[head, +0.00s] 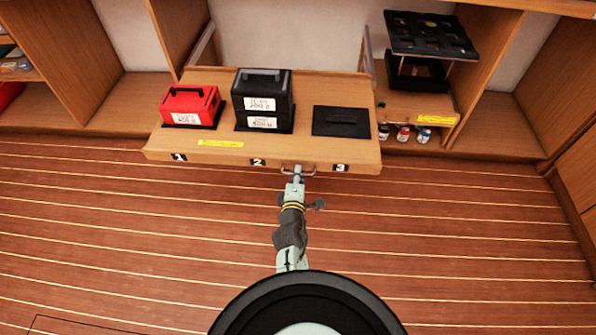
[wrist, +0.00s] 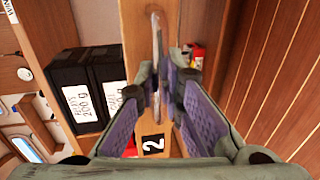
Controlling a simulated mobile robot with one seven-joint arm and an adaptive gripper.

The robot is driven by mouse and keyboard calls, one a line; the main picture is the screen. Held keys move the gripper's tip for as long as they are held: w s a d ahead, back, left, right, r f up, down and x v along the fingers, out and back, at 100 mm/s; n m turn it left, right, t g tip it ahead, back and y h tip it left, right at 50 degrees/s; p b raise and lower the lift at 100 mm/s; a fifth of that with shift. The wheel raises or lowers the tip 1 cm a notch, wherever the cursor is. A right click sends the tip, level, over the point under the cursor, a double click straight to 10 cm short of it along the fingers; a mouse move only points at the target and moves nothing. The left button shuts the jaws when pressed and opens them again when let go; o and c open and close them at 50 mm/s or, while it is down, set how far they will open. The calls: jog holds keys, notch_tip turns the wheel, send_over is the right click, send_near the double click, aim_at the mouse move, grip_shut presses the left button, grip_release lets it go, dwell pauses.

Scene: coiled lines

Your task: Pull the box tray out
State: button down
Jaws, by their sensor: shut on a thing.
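The wooden box tray (head: 220,151) sticks out of the cabinet over the floor, with its front edge toward me. Its metal handle (head: 313,170) is at the middle of the front; it also shows in the wrist view (wrist: 156,45). My gripper (head: 298,171) is shut on the handle, with one purple-padded finger on each side of it in the wrist view. On the tray stand a red box (head: 190,105) at 1, two stacked black labelled boxes (head: 262,98) at 2, and a flat black plate (head: 341,122) at 3.
A black rack (head: 430,35) stands on a shelf right of the tray, with several small jars (head: 403,133) below. Wooden partitions (head: 182,35) flank the bay. The striped plank floor (head: 440,230) in front is clear.

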jog(key=shift+s, duration=0.1)
jog(key=c, duration=2)
grip_release()
jog(key=shift+o, duration=0.2)
jog(key=shift+r, duration=0.1)
